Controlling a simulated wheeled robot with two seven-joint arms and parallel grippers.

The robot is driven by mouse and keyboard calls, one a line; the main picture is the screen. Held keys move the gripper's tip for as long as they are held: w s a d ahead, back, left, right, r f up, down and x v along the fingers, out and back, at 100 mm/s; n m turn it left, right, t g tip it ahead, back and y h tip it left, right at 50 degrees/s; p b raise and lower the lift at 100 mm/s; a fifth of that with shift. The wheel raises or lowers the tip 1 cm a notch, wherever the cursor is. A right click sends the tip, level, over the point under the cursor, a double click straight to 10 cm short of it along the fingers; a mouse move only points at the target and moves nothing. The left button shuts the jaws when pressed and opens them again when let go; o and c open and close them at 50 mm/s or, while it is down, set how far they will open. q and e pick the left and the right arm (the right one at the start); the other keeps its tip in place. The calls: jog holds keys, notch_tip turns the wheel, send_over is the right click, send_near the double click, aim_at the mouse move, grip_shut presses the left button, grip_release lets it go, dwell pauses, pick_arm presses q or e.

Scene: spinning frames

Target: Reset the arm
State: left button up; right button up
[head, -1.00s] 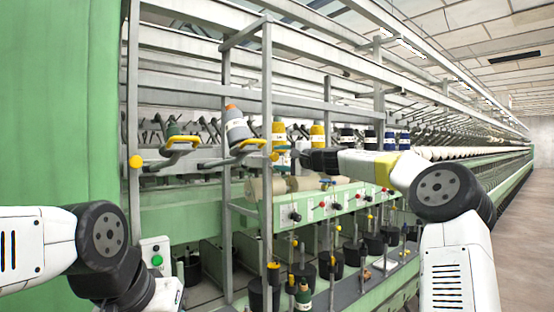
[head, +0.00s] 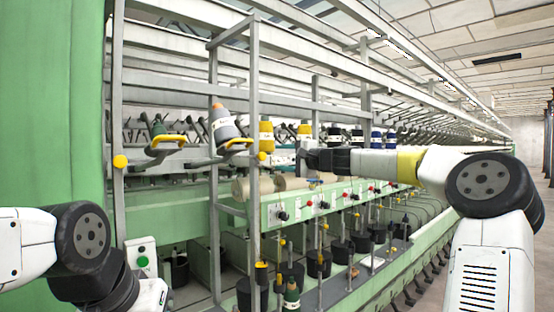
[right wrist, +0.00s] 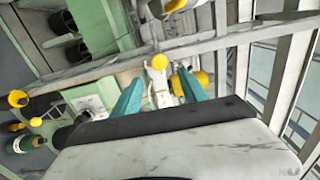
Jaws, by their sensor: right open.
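My right arm reaches in from the right in the head view. Its dark right gripper (head: 304,160) is in front of the spinning frame, to the right of a grey cone with an orange top (head: 221,126). In the right wrist view the teal fingers of the right gripper (right wrist: 160,90) stand apart with nothing held between them. A yellow knob (right wrist: 159,62) and white machine parts show beyond them. My left arm shows at the lower left of the head view, but its gripper is out of sight.
A grey upright post (head: 253,170) stands left of the right gripper. Yellow bobbins (head: 266,135) sit on the rack behind. A green rail with knobs (head: 290,208) runs below.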

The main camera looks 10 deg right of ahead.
dwell(0.4)
jog(key=s+a+f+n+g, duration=0.45)
jog(key=s+a+f, duration=0.35)
jog(key=a, duration=0.3)
jog(key=s+a+f+n+g+h, duration=0.2)
jog(key=s+f+n+h, duration=0.15)
jog(key=s+f, duration=0.35)
jog(key=s+d+f+n+h, duration=0.1)
jog(key=s+d+f, duration=0.2)
jog(key=s, duration=0.7)
jog(key=s+d+f+n+g+h, duration=0.1)
jog(key=s+d+f+h, duration=0.1)
jog(key=s+d+f, duration=0.2)
jog(key=s+d+f+n+g+h, duration=0.1)
jog(key=s+d+f, duration=0.3)
jog(key=s+d, duration=0.5)
jog(key=s+h, duration=0.1)
jog(key=s, duration=0.6)
jog(key=shift+n, duration=0.3)
